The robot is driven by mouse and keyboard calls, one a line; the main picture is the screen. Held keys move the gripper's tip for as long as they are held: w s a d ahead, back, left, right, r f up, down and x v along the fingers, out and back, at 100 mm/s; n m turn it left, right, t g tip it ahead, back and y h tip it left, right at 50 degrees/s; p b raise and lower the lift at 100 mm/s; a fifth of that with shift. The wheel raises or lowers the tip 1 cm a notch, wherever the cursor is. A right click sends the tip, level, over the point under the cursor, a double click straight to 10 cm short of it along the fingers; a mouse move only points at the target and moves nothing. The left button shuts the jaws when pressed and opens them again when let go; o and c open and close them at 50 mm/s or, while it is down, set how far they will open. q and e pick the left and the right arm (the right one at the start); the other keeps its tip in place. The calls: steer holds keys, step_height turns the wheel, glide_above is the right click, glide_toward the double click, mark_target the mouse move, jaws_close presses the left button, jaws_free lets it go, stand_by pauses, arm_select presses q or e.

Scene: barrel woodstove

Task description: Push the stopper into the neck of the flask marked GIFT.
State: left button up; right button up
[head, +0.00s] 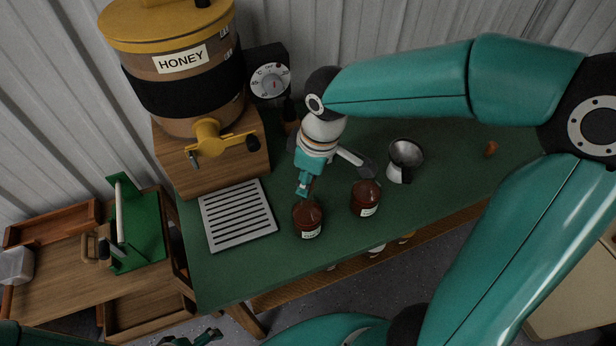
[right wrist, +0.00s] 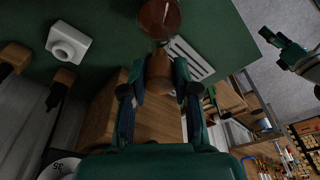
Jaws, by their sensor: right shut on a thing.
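Two brown flasks with pale labels stand upright on the green bench, a left flask (head: 307,217) and a right flask (head: 364,199). The label writing is too small to read, so I cannot tell which is marked GIFT. My right gripper (head: 304,187) points down just above the left flask. In the right wrist view, my right gripper (right wrist: 160,82) is shut on a brown stopper (right wrist: 158,66), with a flask (right wrist: 160,17) right beyond its end. Whether the stopper touches or enters the neck is unclear. My left gripper (head: 195,339) is cut off at the bottom edge.
Another small brown stopper (head: 491,148) lies at the bench's right. A metal funnel (head: 405,155) stands behind the right flask. A slatted grey tray (head: 238,216) lies left of the flasks, before the honey barrel (head: 185,75) on its wooden block. The bench front is clear.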

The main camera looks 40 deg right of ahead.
steer(key=shift+f+b, duration=1.6)
steer(key=shift+f, duration=0.15)
steer(key=o, duration=1)
steer(key=shift+c, duration=0.2)
steer(key=shift+r, duration=0.1)
step_height(320, 180, up, 12)
steer(key=s+d, duration=0.1)
steer(key=shift+s, duration=0.25)
